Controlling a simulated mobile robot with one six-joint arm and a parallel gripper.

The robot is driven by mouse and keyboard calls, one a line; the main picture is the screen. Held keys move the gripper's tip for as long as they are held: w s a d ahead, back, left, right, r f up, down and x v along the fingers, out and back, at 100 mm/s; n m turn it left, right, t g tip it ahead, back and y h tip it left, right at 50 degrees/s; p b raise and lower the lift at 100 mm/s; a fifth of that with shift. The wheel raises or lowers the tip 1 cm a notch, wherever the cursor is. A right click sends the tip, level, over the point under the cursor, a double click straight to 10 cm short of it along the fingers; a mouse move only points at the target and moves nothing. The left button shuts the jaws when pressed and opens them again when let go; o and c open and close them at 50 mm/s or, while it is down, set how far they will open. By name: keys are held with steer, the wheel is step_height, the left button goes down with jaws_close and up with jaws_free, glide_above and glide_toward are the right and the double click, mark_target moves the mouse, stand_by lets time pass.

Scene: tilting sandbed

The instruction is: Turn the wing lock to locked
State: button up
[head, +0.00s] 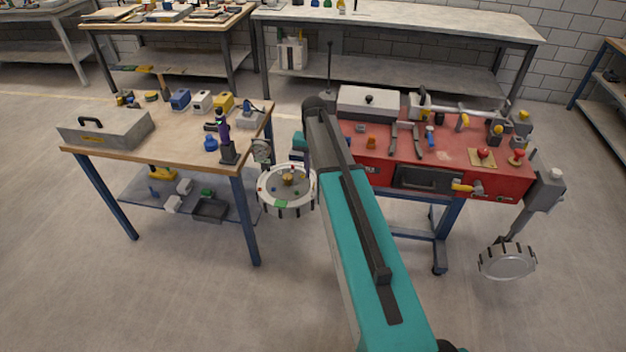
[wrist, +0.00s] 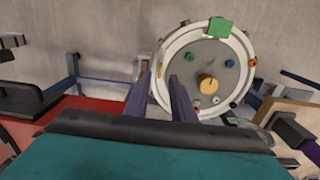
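A round dish with a pale rim (head: 268,204) hangs between the wooden table and the red bench. In the wrist view the dish (wrist: 203,78) fills the upper right. It bears a yellow round knob (wrist: 208,85), a green square (wrist: 219,27) and several small coloured pieces. My gripper (wrist: 162,98) is open, its two dark purple fingers apart with nothing seen between them. They point toward the dish's left edge; I cannot tell if they touch it.
The red bench (head: 447,157) at right carries tools, knobs and a pale box (head: 368,103). A yellow handle (head: 467,187) is on its front. The wooden table (head: 180,131) at left holds a grey box (head: 106,127) and small items. A second round dish (head: 507,262) hangs at right.

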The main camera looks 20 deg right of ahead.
mark_target(313, 189)
steer(key=shift+f+p, duration=0.65)
steer(key=shift+f, duration=1.8)
jaws_close()
